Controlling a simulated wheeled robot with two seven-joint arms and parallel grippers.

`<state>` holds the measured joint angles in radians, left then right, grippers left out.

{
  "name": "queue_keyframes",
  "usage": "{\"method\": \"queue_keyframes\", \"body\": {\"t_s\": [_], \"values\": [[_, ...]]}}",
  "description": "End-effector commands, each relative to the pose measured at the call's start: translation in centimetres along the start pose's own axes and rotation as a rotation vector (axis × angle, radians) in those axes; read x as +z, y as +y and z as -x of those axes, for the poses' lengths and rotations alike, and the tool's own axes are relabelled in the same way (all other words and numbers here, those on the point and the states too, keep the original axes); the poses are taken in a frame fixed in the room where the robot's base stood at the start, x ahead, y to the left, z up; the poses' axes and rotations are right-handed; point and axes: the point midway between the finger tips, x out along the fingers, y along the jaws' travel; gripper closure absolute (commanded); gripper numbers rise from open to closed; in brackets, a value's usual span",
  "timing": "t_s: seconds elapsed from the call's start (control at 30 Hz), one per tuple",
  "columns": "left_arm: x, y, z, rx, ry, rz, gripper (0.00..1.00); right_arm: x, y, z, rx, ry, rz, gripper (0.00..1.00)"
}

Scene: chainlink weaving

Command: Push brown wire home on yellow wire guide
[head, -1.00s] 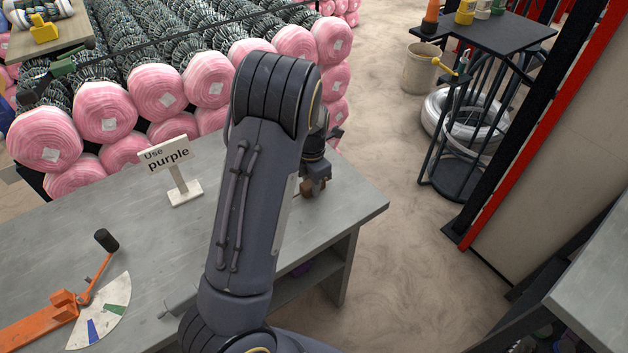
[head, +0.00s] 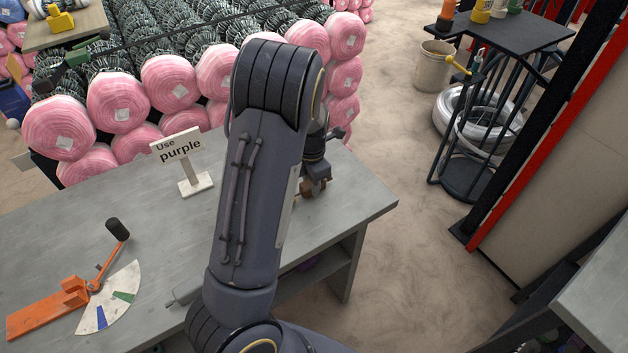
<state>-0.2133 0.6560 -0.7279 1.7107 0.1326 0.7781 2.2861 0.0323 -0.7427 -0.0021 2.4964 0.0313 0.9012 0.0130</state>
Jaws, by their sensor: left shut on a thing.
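My left gripper (head: 314,187) is at the right end of the grey bench, mostly hidden behind my own forearm. It is shut on a small brown rounded thing (head: 312,190), low over the bench top. I cannot tell whether this touches the bench. No brown wire can be made out clearly. A yellow wire guide (head: 457,65) sticks out from the black stand at the upper right, well apart from my left gripper. My right gripper is not in view.
The grey bench (head: 365,207) carries a "Use purple" sign (head: 180,150) and an orange lever device (head: 75,295) with a fan-shaped dial. Pink-wrapped rolls (head: 118,102) are stacked behind. The black stand (head: 515,35) has a white wire coil (head: 490,120) and bucket (head: 434,68) nearby. Open floor lies between.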

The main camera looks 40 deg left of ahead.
Motion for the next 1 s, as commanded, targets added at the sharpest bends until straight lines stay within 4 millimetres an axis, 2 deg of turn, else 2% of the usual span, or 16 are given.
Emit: {"method": "queue_keyframes", "body": {"t_s": [0.2,0.23,0.4,0.73,1.0], "values": [[-0.7,0.0,0.0,-0.001,0.000,0.002,0.96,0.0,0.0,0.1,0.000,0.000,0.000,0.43],[-0.7,0.0,0.0,0.000,0.000,0.001,0.67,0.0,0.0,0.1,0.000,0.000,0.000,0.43],[-0.6,0.0,0.0,0.000,0.000,0.001,0.46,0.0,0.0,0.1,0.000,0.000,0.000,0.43],[-0.6,0.0,0.4,0.001,-0.001,0.000,0.46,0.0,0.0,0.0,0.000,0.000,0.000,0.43],[-0.5,0.0,4.7,0.003,-0.005,-0.001,0.46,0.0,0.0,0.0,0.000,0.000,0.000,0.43]]}}
